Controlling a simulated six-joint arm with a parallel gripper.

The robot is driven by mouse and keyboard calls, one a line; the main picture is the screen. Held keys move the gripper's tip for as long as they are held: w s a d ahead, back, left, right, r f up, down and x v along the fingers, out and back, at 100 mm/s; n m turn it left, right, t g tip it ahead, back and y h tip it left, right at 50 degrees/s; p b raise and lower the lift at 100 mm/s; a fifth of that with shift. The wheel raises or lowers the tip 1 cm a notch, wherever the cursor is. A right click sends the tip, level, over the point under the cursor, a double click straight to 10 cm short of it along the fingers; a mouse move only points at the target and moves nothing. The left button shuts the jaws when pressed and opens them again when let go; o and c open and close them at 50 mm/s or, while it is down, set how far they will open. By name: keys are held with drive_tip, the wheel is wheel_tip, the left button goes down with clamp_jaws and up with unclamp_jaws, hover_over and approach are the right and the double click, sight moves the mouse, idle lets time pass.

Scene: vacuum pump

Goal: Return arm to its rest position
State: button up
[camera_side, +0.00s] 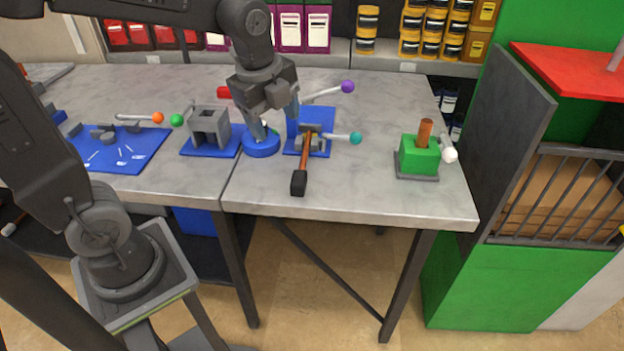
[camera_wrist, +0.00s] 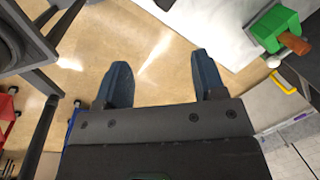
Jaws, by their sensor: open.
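My gripper (camera_side: 276,128) is above the right-hand worktable in the side view, fingers pointing down. Its two fingers are spread apart with nothing seen between them. In the side view, one fingertip overlaps the round blue part (camera_side: 262,149); I cannot tell whether they touch. The wrist view also shows my gripper (camera_wrist: 160,68), with both dark blue fingers apart over floor and the table edge. To the right of the gripper in the side view is a blue fixture (camera_side: 322,115) with a grey clamp and a teal-knobbed lever (camera_side: 343,137).
A hammer-like tool (camera_side: 303,160) lies over the fixture toward the front edge. A green block (camera_side: 418,156) with a brown peg stands at the right, also in the wrist view (camera_wrist: 272,28). A grey vise (camera_side: 209,128) stands left. The table's front right is clear.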

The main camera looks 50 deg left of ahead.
drive_tip(key=s+d+r+n+t, duration=0.1)
drive_tip(key=s+d+n+t, duration=0.1)
drive_tip(key=s+n, duration=0.9)
drive_tip(key=n+t, duration=0.1)
drive_tip(key=n, duration=0.5)
drive_tip(key=shift+d, duration=0.15)
